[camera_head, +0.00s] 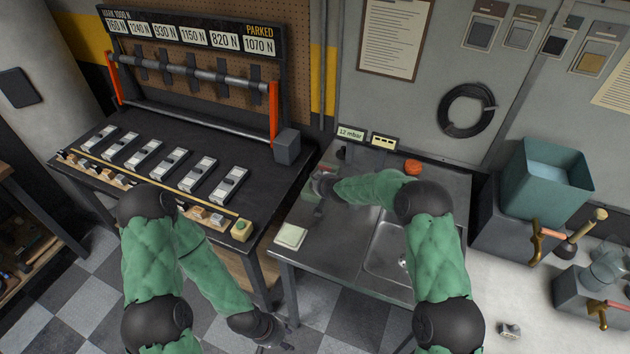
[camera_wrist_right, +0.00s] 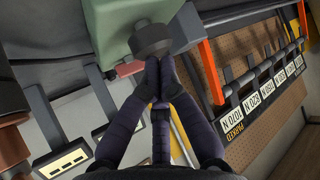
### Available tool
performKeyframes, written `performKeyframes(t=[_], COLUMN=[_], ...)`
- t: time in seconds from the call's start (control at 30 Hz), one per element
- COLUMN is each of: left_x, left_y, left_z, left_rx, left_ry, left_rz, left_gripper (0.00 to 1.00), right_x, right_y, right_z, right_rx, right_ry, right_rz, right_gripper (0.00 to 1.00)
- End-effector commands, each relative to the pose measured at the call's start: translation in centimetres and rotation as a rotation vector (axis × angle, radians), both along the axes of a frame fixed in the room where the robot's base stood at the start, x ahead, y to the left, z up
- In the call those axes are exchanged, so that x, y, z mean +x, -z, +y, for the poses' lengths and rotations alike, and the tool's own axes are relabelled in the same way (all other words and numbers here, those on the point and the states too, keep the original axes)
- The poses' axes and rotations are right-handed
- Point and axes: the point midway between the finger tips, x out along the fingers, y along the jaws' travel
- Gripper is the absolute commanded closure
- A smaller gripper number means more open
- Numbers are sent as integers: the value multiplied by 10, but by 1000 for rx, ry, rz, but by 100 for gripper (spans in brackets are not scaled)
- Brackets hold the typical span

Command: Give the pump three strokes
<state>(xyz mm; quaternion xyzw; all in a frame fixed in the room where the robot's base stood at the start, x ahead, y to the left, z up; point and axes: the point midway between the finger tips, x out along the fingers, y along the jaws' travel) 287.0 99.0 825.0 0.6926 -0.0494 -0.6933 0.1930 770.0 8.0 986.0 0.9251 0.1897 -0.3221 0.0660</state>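The pump appears to be the green block with a dark round knob (camera_wrist_right: 152,40) in the right wrist view. In the head view its green body (camera_head: 309,190) stands on the steel sink table, mostly hidden by my right gripper (camera_head: 320,192). In the right wrist view my right gripper (camera_wrist_right: 160,72) has its fingertips together, right at the knob, with nothing visible between them. Whether they touch the knob is unclear. A small display on the table reads 12 mbar (camera_head: 350,132). My left gripper (camera_head: 280,343) hangs low over the floor, empty, with its fingers apart.
The steel table (camera_head: 335,255) has a sink, an orange knob (camera_head: 413,167) and a pale pad (camera_head: 291,237). A dark bench (camera_head: 100,185) with several clamp-like pieces and a labelled rack stands left. Teal bin (camera_head: 545,178) and brass-handled valves are right.

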Motion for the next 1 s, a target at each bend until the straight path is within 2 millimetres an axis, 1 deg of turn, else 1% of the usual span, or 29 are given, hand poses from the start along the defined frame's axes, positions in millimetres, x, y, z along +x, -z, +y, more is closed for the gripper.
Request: performKeyframes(t=[0.03, 0.3, 0.43, 0.7, 1.0], left_x=[0, 0, 0, 0, 0], left_y=[3, 1, -4, -20, -19], left_z=[0, 0, 0, 0, 0], left_rx=[0, 0, 0, 0, 0], left_ry=[0, 0, 0, 0, 0], left_rz=[0, 0, 0, 0, 0], left_gripper=[60, 60, 60, 60, 60], right_x=[-1, -1, -1, -1, -1], right_y=[5, 3, -3, -20, -20], right_z=[0, 0, 0, 0, 0], right_rx=[0, -1, -1, 0, 0], right_ry=[-1, -1, -1, -1, -1], right_rz=[2, 3, 3, 2, 2], right_gripper=[100, 100, 100, 100, 100])
